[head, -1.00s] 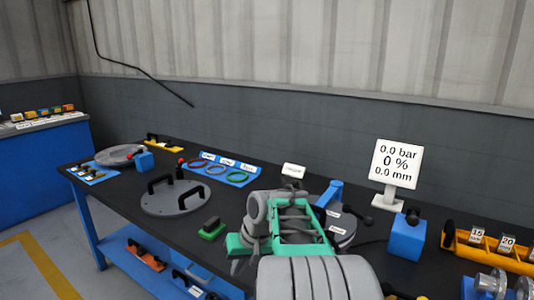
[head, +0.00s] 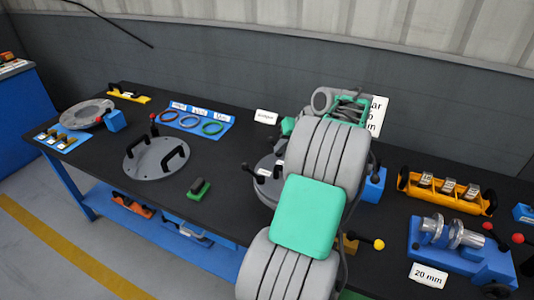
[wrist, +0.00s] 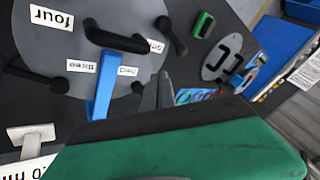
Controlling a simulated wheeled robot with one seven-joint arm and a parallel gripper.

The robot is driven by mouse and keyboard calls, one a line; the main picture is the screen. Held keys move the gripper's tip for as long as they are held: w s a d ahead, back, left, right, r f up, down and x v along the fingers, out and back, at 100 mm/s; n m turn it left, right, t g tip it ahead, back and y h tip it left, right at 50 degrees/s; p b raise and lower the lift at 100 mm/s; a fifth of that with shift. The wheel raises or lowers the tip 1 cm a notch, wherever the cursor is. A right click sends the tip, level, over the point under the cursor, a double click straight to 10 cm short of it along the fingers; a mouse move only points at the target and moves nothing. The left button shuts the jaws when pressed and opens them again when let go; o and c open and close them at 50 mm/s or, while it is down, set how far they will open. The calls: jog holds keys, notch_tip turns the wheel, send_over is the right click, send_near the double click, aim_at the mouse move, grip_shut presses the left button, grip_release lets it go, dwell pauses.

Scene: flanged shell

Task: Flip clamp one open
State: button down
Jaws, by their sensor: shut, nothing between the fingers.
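In the wrist view, the grey round shell lid (wrist: 30,48) has a black bar handle (wrist: 112,38) and labels for several clamps. The label "one" (wrist: 156,46) lies at the lid's edge beside clamp one's black lever (wrist: 172,35), which ends in a rounded knob. A blue bar (wrist: 103,88) stands between the labels "three" and "two". My gripper (wrist: 157,88) has its grey fingers together and empty, apart from clamp one's lever. In the head view, my arm hides the gripper and much of the lid (head: 265,190); a black lever (head: 248,168) shows at its left edge.
A grey plate with black handles (head: 140,172) and a green block (head: 199,189) lie left of the shell. Blue blocks and an orange rack (head: 410,190) stand to the right. The display (head: 378,115) stands behind my arm. Black bench shows bare around the green block.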

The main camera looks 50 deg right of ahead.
aim_at(250, 171)
jog(key=p+x, duration=0.1)
jog(key=x, duration=0.8)
jog(key=shift+a, duration=0.1)
jog(key=shift+w+a+f+p, duration=0.2)
jog(key=shift+w+a+p, duration=0.4)
jog(key=shift+w+a, duration=0.4)
jog(key=shift+w+a+f, duration=0.2)
jog(key=shift+w+a, duration=0.15)
jog(key=shift+a, duration=0.05)
